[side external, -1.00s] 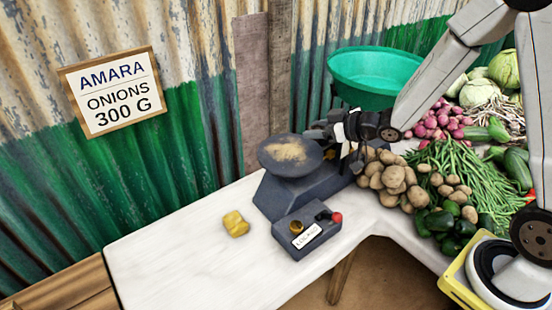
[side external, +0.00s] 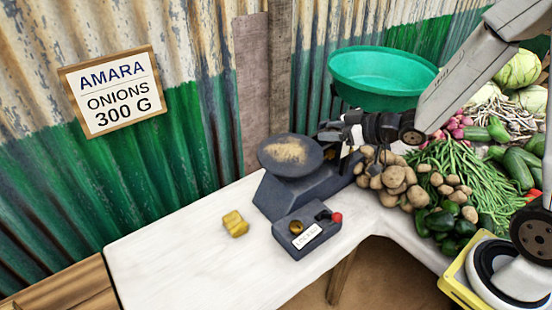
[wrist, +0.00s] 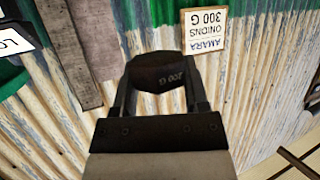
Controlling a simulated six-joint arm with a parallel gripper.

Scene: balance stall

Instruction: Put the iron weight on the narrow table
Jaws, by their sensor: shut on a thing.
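My gripper (wrist: 157,92) is shut on the dark iron weight (wrist: 160,72), which has an upside-down "00 G" marking with its first digit unclear. In the side view my gripper (side external: 335,131) points left, above the right side of the dark scale, close to its pan; the weight is hard to make out there. The white table top (side external: 170,262) is a narrow strip along the wall, carrying the scale. I cannot tell for sure whether this strip is the task's narrow table.
The scale's round pan (side external: 290,155) is empty but dusty. A brass-coloured block (side external: 235,224) lies left of the scale. A green basin (side external: 383,75) stands behind; potatoes (side external: 390,180) and other vegetables fill the right. A sign (side external: 113,90) hangs on the wall. The table's left part is clear.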

